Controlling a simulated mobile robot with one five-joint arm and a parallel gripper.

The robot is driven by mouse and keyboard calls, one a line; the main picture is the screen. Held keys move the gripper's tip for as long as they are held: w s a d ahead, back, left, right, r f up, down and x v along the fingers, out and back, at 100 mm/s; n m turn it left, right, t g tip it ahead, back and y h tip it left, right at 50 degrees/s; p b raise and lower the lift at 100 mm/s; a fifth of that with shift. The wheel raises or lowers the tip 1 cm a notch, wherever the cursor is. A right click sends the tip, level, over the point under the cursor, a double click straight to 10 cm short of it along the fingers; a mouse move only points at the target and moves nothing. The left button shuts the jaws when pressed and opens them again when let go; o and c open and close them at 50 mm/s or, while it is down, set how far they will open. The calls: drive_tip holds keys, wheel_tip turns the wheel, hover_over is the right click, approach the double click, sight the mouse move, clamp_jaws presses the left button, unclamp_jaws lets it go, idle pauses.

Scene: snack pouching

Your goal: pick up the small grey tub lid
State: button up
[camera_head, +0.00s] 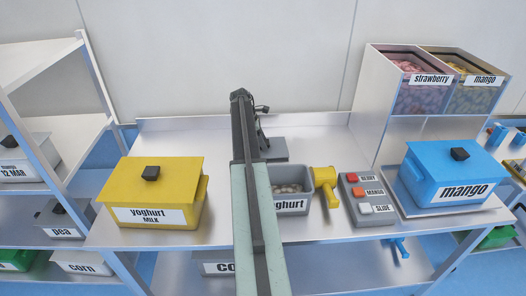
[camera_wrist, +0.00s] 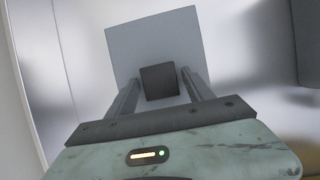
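The small grey tub lid (camera_wrist: 155,38) is a flat square plate with a dark block knob (camera_wrist: 159,81) in the wrist view. In the head view the lid (camera_head: 274,150) lies on the metal worktop towards the back, partly hidden by my arm. My gripper (camera_wrist: 160,75) is over the lid, its two fingers apart on either side of the knob. A narrow gap seems to show at each side, so it looks open. The open grey tub (camera_head: 290,190), labelled "...ghurt" and holding pale pieces, stands in front of the lid, partly behind my arm.
A yellow yoghurt box (camera_head: 190,190) stands left. A yellow scoop-like thing (camera_head: 325,180), a button panel (camera_head: 356,212) and a blue mango box (camera_head: 425,184) stand right. Strawberry (camera_head: 424,97) and mango (camera_head: 473,97) bins are at the back right. The worktop's back left is clear.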

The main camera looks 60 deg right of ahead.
drive_tip(key=c, duration=1.1)
